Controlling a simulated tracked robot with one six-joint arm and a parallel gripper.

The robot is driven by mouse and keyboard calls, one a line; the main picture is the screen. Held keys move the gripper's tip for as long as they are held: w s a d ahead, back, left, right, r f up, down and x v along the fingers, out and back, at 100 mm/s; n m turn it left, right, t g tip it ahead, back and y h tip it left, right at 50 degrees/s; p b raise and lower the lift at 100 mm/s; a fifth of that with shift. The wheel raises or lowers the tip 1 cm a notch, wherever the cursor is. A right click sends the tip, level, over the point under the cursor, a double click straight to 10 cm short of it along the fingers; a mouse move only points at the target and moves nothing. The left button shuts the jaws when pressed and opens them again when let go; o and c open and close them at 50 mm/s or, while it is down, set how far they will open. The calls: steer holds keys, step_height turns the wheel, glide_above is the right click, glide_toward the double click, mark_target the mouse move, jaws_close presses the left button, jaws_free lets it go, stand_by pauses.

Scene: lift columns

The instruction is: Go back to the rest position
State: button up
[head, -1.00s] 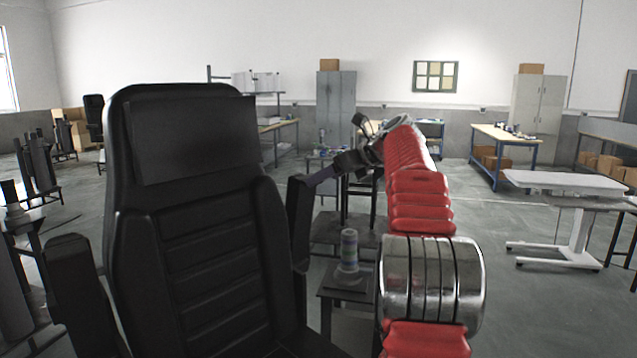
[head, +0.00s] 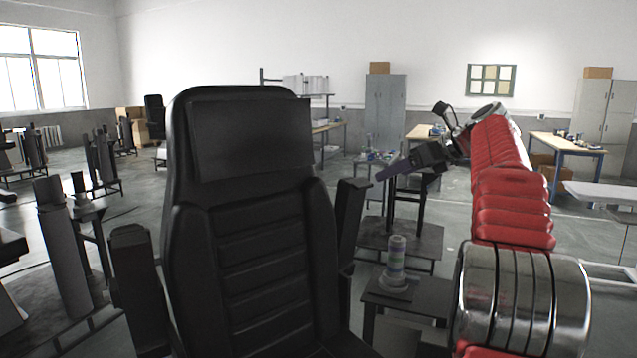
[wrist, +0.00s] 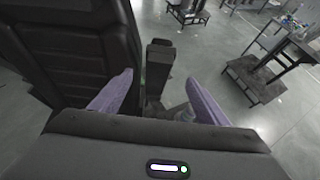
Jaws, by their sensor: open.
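My gripper (head: 388,172) shows at the end of my red arm in the head view, right of the black seat's backrest, with purple fingers pointing left. In the wrist view my gripper (wrist: 158,88) is open, its two purple fingers well apart with nothing held between them. Behind the gap the seat's armrest (wrist: 158,68) and grey floor show. The gripper appears raised clear of the small stand (head: 420,294), which bears a banded cylinder (head: 397,262).
The black seat (head: 245,225) fills the middle front of the head view. Dark column stands (head: 65,250) stand at left. A dark low platform (wrist: 255,78) lies at right in the wrist view. A grey cabinet (head: 385,112) and workbenches line the back.

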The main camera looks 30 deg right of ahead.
steer(key=shift+n, duration=0.3)
step_height(320, 180, down, 10)
steer(key=s+d+n+g+h, duration=0.1)
steer(key=s+d+n+g, duration=0.1)
steer(key=n, duration=0.5)
steer(key=s+a+f+n+g, duration=0.2)
steer(key=s+a+f+n, duration=0.1)
steer(key=a+f+n, duration=0.3)
steer(key=s+a+f+n, duration=0.4)
steer(key=s+a+n, duration=0.3)
steer(key=a, duration=0.6)
steer(key=s+a+f+n+g, duration=0.1)
steer(key=s+a+f+n, duration=0.3)
steer(key=a, duration=0.9)
steer(key=s+a+f+n+g, duration=0.1)
steer(key=s+a+f+n, duration=0.3)
steer(key=s+a+n, duration=0.5)
steer(key=s+a, duration=0.2)
steer(key=a, duration=0.2)
steer(key=shift+s+a+n, duration=0.3)
steer(key=shift+a+n, duration=0.05)
steer(key=shift+n, duration=0.05)
steer(key=shift+c, duration=0.4)
